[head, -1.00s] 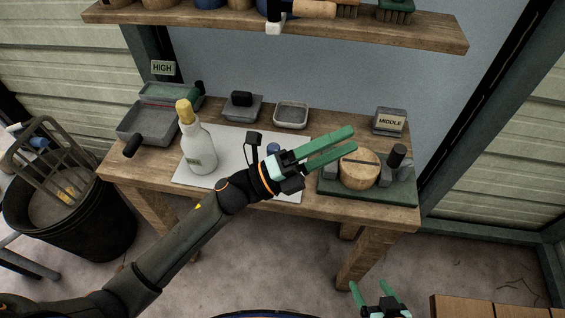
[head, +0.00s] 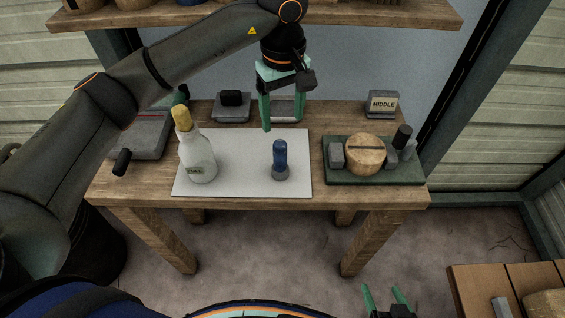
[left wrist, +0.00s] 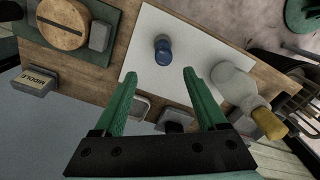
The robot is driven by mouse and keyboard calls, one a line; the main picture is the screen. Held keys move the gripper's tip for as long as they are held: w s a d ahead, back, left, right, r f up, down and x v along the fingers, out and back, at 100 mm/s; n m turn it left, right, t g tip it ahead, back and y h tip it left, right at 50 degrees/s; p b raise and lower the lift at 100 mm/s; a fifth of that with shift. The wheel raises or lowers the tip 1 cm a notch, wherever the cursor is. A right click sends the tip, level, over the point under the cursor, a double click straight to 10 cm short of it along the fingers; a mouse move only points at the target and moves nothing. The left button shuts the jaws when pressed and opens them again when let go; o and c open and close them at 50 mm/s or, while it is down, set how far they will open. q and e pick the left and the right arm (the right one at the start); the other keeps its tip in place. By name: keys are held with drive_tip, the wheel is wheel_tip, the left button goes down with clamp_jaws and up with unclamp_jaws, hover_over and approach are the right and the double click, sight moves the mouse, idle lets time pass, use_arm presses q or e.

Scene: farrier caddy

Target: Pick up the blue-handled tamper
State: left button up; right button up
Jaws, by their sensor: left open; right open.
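The blue-handled tamper (head: 280,157) stands upright on the right part of a white mat (head: 235,178), its grey base down. My left gripper (head: 282,124) is open, empty and pointing down, above and behind the tamper in the head view. In the left wrist view the tamper (left wrist: 162,48) shows from above, beyond the open fingertips (left wrist: 158,78) and apart from them. My right gripper (head: 388,292) is open and empty at the bottom edge of the head view, well in front of the table.
A white bottle with a yellow cap (head: 198,155) stands on the mat's left. A green tray (head: 345,180) with a round wooden block (head: 365,154) lies right of the mat. Grey dishes and a MIDDLE sign (head: 382,104) line the back. A shelf (head: 380,17) hangs above.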

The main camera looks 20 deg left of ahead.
sight(280, 152)
use_arm(q)
wheel_tip(280, 152, down, 6)
drive_tip(key=shift+f+p, duration=0.25)
drive_tip(key=shift+p, duration=0.1)
drive_tip(key=f, duration=0.3)
drive_tip(key=f+p, duration=0.1)
drive_tip(key=shift+s+a+f, duration=0.2)
drive_tip(key=shift+a+f, duration=0.05)
drive_tip(key=shift+f, duration=0.5)
clamp_jaws()
